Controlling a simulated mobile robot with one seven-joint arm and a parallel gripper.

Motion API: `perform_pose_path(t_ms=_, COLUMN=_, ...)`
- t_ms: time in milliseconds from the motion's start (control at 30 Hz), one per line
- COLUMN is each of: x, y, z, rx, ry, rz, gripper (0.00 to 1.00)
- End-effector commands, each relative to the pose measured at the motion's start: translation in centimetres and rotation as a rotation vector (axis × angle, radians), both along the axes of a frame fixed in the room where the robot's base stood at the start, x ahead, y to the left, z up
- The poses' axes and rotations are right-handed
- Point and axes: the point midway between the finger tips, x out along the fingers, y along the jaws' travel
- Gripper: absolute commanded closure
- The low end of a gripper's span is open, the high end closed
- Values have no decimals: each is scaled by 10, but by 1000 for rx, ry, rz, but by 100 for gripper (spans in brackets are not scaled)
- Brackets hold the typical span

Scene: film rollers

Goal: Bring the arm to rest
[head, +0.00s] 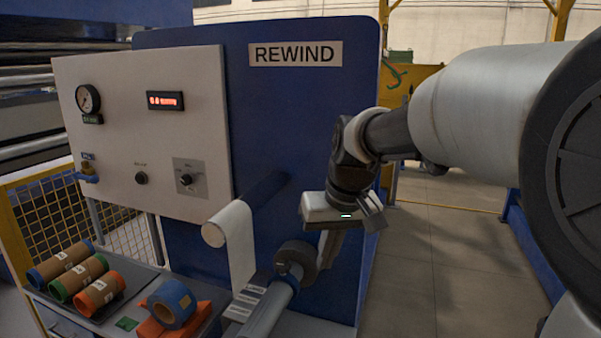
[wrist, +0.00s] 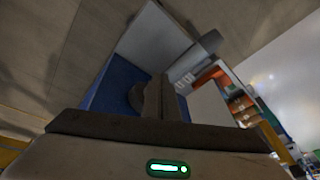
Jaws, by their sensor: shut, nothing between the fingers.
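My arm reaches in from the right in the head view, bent at the wrist, with my gripper (head: 324,262) hanging in front of the blue REWIND panel (head: 300,110). Its fingers are shut and empty, pointing down. In the head view they sit beside the dark round end of the lower grey roller (head: 268,308); I cannot tell whether they touch. In the wrist view the dark closed fingers (wrist: 161,84) stand in the middle, above the gripper body with its green light.
A white web hangs from the upper roller (head: 228,222). Left, a dark tray (head: 130,312) holds several brown cores with coloured ends and a blue-and-brown roll (head: 171,303). A pale control panel (head: 140,125) stands behind. Open floor (head: 440,260) lies right of the machine.

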Motion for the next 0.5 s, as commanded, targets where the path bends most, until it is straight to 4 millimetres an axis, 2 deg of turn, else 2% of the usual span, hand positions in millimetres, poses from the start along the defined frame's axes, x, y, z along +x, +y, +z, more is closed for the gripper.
perform_pose_path(t_ms=33, x=-22, y=-12, z=12, rx=-12, ry=-27, rz=-24, gripper=100)
perform_pose_path(t_ms=133, x=-66, y=-35, z=24, rx=-35, ry=-74, rz=-78, gripper=100)
perform_pose_path(t_ms=300, x=-137, y=-67, z=25, rx=-54, ry=-145, rz=-166, gripper=100)
perform_pose_path(t_ms=400, x=-168, y=-79, z=18, rx=-57, ry=-179, rz=-204, gripper=100)
perform_pose_path(t_ms=500, x=-189, y=-87, z=10, rx=-56, ry=-199, rz=-231, gripper=100)
